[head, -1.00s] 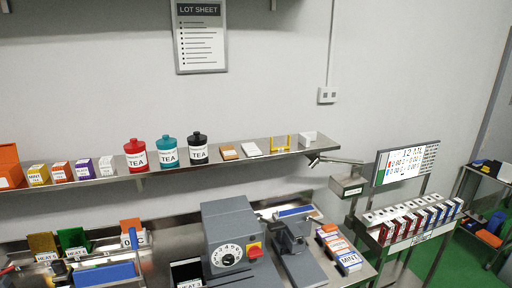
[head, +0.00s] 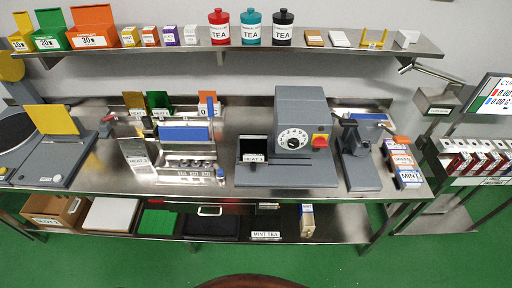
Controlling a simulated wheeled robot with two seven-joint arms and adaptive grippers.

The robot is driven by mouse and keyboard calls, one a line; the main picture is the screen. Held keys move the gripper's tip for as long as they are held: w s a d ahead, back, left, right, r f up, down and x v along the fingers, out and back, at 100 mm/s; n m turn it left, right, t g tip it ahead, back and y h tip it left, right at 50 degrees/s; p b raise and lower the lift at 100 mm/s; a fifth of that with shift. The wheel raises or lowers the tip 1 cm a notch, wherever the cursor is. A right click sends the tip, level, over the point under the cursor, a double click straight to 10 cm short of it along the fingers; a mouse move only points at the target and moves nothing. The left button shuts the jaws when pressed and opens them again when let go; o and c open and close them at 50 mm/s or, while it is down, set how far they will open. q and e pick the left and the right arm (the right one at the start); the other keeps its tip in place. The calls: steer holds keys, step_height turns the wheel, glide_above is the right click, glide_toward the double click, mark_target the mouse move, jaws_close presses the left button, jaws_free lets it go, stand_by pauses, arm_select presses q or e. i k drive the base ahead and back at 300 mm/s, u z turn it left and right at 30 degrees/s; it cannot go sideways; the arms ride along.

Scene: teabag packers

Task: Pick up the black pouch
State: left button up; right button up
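I cannot clearly make out a black pouch. A black container labelled TEA (head: 283,29) stands upright at the right end of a row of three on the wall shelf. A flat black item (head: 212,224) lies on the lower shelf under the bench, too shaded to identify. A dark opening (head: 254,144) with a HEAT label below it is at the left of the grey dial machine (head: 300,125). Neither of my grippers shows in the head view.
The steel bench (head: 225,185) carries a blue-topped rack (head: 184,134), a grey press (head: 356,150) and small boxes (head: 403,165). The wall shelf (head: 345,50) overhangs it. A brown rounded edge (head: 250,281) shows at the bottom. Green floor (head: 340,262) is clear in front.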

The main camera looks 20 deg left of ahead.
mark_target(253, 147)
steer(key=u, duration=2.7)
steer(key=i, duration=1.75)
steer(key=z, duration=2.25)
